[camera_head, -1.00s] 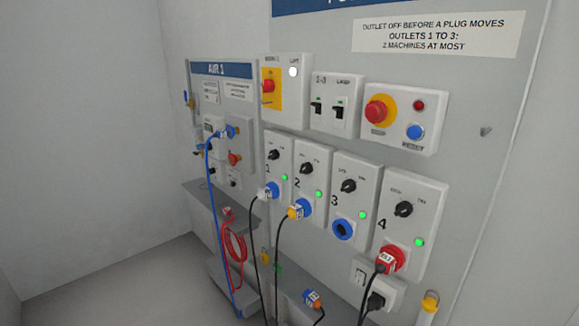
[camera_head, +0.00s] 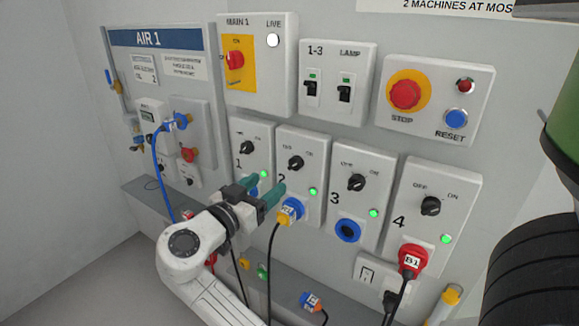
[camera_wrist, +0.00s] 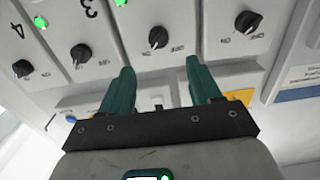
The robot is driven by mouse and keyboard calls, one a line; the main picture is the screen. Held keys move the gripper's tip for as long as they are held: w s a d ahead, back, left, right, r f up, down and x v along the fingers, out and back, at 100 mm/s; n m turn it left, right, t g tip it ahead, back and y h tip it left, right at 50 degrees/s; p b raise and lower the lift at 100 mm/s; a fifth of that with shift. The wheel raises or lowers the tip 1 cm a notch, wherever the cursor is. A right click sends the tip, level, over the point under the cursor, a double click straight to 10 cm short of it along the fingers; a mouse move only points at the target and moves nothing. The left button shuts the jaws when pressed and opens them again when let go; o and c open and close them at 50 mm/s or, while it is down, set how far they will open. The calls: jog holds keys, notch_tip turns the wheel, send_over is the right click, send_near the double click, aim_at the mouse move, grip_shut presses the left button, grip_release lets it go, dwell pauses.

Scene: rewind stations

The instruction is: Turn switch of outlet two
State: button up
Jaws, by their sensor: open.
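Outlet two's panel (camera_head: 318,150) carries a black rotary switch (camera_head: 296,163) between OFF and ON marks, with a lit green lamp (camera_head: 313,191). A blue and yellow plug (camera_head: 290,212) sits in its socket. My gripper (camera_head: 266,187) is open and empty, its teal fingers below and left of this switch in the head view. In the wrist view the wall appears upside down; the outlet two switch (camera_wrist: 158,37) lies beyond and between the fingertips (camera_wrist: 160,66), apart from them. My fingers partly cover outlet one's lower part in the head view.
Neighbouring switches are outlet one (camera_head: 247,147), outlet three (camera_head: 357,182) and outlet four (camera_head: 430,205). A red plug (camera_head: 412,260) is in outlet four. Cables hang below. A red stop button (camera_head: 405,94) and breakers (camera_head: 337,88) are above.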

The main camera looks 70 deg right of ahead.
aim_at(292, 165)
jog(key=p+x, duration=0.2)
jog(key=x, duration=0.8)
jog(key=shift+s+d+p, duration=0.15)
jog(key=shift+s+p, duration=0.05)
jog(key=shift+p, duration=0.1)
jog(key=shift+c, duration=0.3)
jog(key=c, duration=1)
